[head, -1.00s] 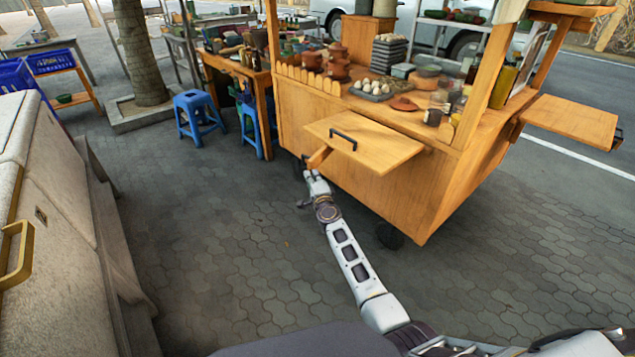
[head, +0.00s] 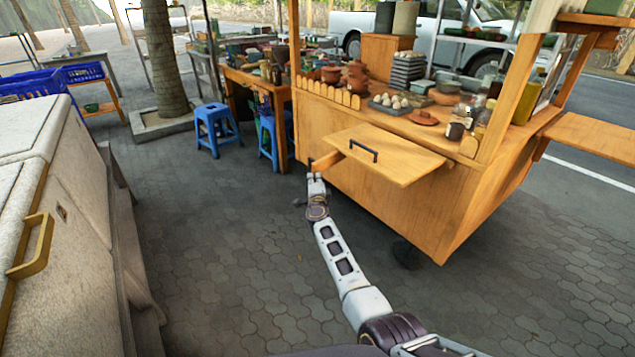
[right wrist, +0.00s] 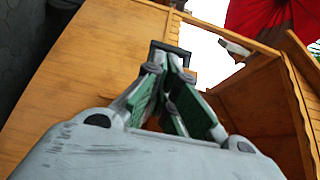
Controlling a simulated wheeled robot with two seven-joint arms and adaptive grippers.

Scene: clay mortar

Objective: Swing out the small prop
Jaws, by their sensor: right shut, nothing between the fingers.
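The small prop (head: 325,161) is a short wooden piece that sticks out from the cart's front at the left edge of a wooden flap (head: 410,163). The flap juts out from the cart and has a black handle (head: 363,150) on it. My right gripper (head: 315,178) is shut and empty, just below the prop's outer end; I cannot tell whether they touch. In the right wrist view my right gripper's fingertips (right wrist: 174,62) come together near a dark piece and wooden boards. I cannot clearly make out the prop there. My left gripper is not in view.
The wooden cart (head: 420,205) carries pots, eggs and bottles on its counter. Blue stools (head: 215,128) stand to its left by a wooden table. A pale cabinet (head: 35,200) with a brass handle stands at the left. The paved floor (head: 225,250) between is clear.

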